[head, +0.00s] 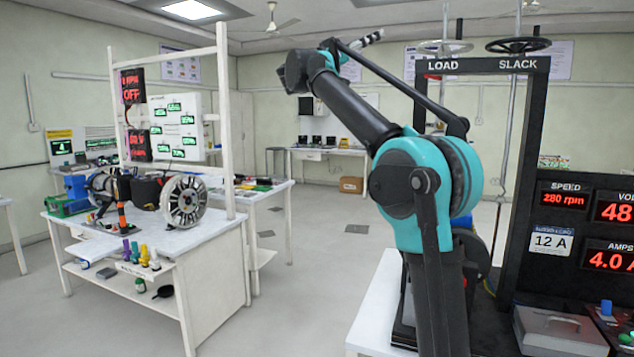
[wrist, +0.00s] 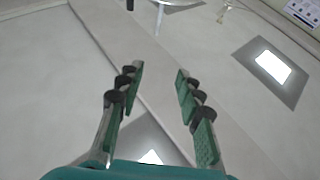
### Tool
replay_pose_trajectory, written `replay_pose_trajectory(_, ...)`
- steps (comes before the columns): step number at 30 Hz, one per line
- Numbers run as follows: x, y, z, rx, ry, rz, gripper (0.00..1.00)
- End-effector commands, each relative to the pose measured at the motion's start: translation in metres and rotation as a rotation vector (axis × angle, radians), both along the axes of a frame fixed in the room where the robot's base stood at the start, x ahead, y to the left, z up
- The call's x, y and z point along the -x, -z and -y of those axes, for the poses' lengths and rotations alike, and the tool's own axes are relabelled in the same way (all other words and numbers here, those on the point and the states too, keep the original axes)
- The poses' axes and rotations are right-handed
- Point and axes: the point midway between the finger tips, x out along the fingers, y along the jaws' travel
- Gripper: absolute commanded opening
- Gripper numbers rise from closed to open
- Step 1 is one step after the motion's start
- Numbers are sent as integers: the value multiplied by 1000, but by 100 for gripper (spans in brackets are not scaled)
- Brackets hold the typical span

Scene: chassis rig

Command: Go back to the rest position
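My arm fills the middle right of the head view and is raised, its upper link leaning up and to the left. The gripper end (head: 370,39) is high near the ceiling line, small and partly hidden behind my arm, so its fingers are hard to make out there. In the wrist view my gripper (wrist: 158,70) is open, with its two green-padded fingers well apart and nothing between them. The wrist camera looks up at the ceiling, where a lit panel (wrist: 273,67) shows at the right.
A black rig frame (head: 528,170) marked LOAD and SLACK stands close at right, with red displays (head: 563,200) and handwheels (head: 518,45). A white bench (head: 190,250) with a spoked wheel (head: 184,201) stands at left. Open floor (head: 320,265) lies between.

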Motion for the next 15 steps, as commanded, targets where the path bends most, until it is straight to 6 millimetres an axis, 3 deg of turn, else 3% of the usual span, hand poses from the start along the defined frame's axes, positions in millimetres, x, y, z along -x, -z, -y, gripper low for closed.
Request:
replay_pose_trajectory(10,-58,28,-15,109,-345,27,36)
replay_pose_trajectory(15,-91,79,-36,164,-641,-20,36)
